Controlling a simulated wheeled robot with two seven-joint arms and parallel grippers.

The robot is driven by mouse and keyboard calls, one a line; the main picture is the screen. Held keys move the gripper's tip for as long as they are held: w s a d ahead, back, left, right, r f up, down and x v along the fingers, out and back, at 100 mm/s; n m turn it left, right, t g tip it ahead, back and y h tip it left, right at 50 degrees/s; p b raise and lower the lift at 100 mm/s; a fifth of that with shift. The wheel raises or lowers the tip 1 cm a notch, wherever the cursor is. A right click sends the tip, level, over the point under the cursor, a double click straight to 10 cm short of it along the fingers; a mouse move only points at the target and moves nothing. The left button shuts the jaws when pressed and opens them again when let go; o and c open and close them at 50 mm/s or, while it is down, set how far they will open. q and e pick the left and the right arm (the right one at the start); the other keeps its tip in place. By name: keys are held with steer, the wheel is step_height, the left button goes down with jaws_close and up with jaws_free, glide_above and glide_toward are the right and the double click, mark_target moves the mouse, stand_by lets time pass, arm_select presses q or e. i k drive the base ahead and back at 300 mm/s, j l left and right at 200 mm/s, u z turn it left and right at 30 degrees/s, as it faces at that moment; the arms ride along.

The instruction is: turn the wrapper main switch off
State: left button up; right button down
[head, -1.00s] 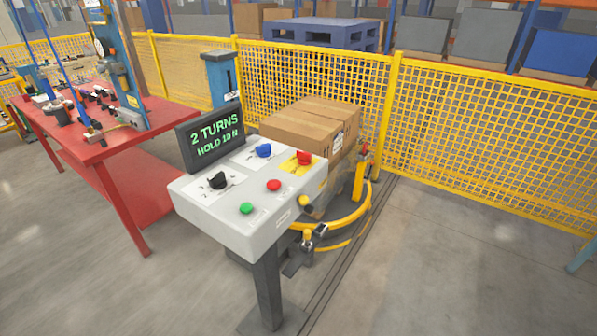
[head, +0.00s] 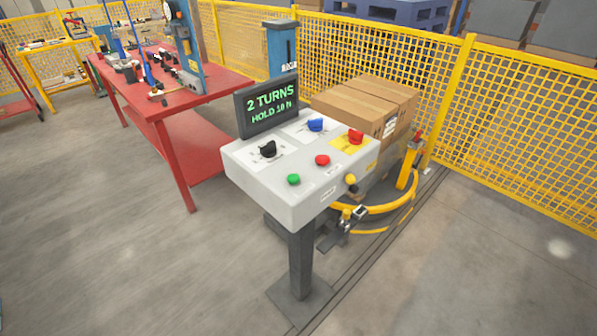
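The wrapper control box (head: 300,197) is a light grey sloped panel on a dark post. A red rotary knob (head: 355,137) on a yellow plate sits at its upper right; it looks like the main switch, but its exact setting is too small to tell. A blue knob (head: 316,125), a black knob (head: 268,149), a red button (head: 322,160) and a green button (head: 293,179) share the panel. A screen (head: 269,108) behind it reads "2 TURNS HOLD 10 N". Neither of my grippers is in view.
Cardboard boxes (head: 368,102) stand behind the panel beside a yellow ring (head: 390,207). A red workbench (head: 178,105) with tools is at the left. Yellow mesh fencing (head: 520,130) closes off the back. The floor in front is clear.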

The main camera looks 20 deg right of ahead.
mark_target(356, 137)
steer(key=l+u, duration=0.2)
steer(key=l, duration=0.45)
steer(key=l+u, duration=0.15)
steer(key=l, duration=0.5)
steer(key=k+l+u, duration=0.2)
steer(key=l, duration=0.4)
steer(key=l+z, duration=0.2)
steer(key=l, duration=0.45)
steer(key=i, duration=0.05)
